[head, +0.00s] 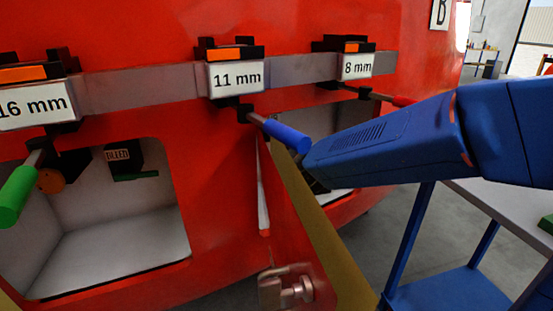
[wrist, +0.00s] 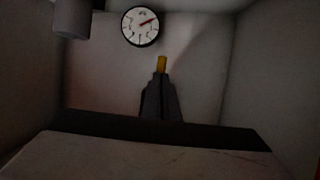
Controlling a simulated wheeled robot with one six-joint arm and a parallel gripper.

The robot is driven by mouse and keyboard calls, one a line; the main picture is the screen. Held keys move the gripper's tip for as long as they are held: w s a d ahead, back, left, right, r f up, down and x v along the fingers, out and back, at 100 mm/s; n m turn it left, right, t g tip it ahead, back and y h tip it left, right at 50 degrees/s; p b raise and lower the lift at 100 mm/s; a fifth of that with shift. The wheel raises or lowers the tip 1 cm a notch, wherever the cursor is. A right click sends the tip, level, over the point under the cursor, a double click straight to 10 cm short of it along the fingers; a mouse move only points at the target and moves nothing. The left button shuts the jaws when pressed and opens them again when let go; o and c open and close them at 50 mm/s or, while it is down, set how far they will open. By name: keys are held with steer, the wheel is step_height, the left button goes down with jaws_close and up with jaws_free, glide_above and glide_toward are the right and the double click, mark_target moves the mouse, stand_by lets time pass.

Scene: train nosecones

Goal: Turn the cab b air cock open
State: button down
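The cab B side carries a "B" plate (head: 440,13) on the red nosecone. My blue arm enters from the right in the head view, and my gripper is hidden behind the open hatch door (head: 318,240). In the wrist view my gripper (wrist: 161,77) is inside a pale compartment, its dark fingers close together. A small yellow piece (wrist: 162,63), which may be the air cock's handle, shows at the fingertips. I cannot tell whether the fingers hold it or only stand in front of it. The cock's body is not visible.
A round gauge (wrist: 140,26) is on the compartment's back wall, with a grey cylinder (wrist: 73,17) at its upper left. Tools with green (head: 17,196), blue (head: 286,136) and red (head: 404,101) handles hang on a rail. A blue-legged table (head: 520,225) stands at right.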

steer(key=c, duration=2.5)
jaws_free()
steer(key=shift+w+f, duration=0.2)
steer(key=shift+w, duration=0.1)
steer(key=o, duration=0.4)
steer(key=shift+s, duration=0.15)
steer(key=o, duration=0.3)
steer(key=shift+s, duration=0.1)
steer(key=shift+o, duration=0.2)
steer(key=v, duration=0.8)
steer(key=shift+s+r, duration=0.1)
steer(key=shift+r, duration=0.1)
